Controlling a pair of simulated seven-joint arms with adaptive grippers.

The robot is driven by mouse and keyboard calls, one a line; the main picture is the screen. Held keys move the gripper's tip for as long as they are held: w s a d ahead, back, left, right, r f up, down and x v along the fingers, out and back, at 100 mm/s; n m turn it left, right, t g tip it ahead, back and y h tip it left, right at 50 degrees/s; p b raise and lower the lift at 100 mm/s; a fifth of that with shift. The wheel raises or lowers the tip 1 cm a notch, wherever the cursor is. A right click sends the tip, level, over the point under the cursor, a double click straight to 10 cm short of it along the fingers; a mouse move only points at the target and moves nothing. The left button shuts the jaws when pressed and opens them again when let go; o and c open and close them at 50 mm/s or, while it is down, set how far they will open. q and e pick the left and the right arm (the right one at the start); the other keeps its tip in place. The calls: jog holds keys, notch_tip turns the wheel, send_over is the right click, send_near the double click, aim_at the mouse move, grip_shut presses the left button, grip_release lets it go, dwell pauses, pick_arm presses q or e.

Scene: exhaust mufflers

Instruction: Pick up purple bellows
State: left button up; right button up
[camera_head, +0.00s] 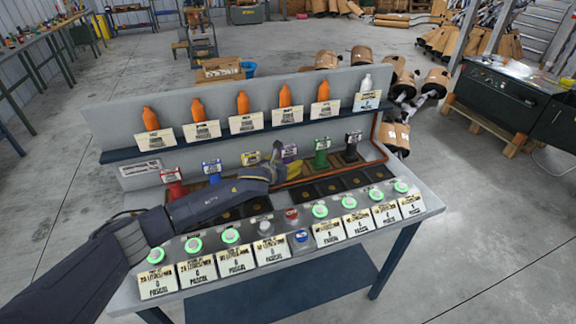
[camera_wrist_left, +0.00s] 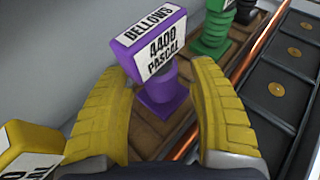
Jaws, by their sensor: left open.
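The purple bellows (camera_head: 289,151), with a white label on its top block, stands upright in the wooden rack behind the row of dark slots. In the left wrist view the purple bellows (camera_wrist_left: 160,92) is ahead of the fingers, and its label reads "BELLOWS 4400 PASCAL". My left gripper (camera_head: 283,165) reaches over the bench to it. In the left wrist view the yellow fingers of my left gripper (camera_wrist_left: 156,75) are open, one on each side of the bellows; I cannot tell whether they touch it. My right gripper is not in view.
The yellow bellows (camera_head: 250,158) stands close on the left, the green one (camera_head: 321,152) and black one (camera_head: 352,146) on the right. Blue (camera_head: 212,171) and red (camera_head: 173,183) ones stand farther left. An orange-brown pipe (camera_head: 330,177) runs in front. Orange bottles (camera_head: 242,104) line the shelf above.

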pick_arm(q)
jog(key=shift+w+d+f, duration=0.2)
jog(key=shift+w, duration=0.2)
jog(key=shift+c, duration=0.2)
grip_shut()
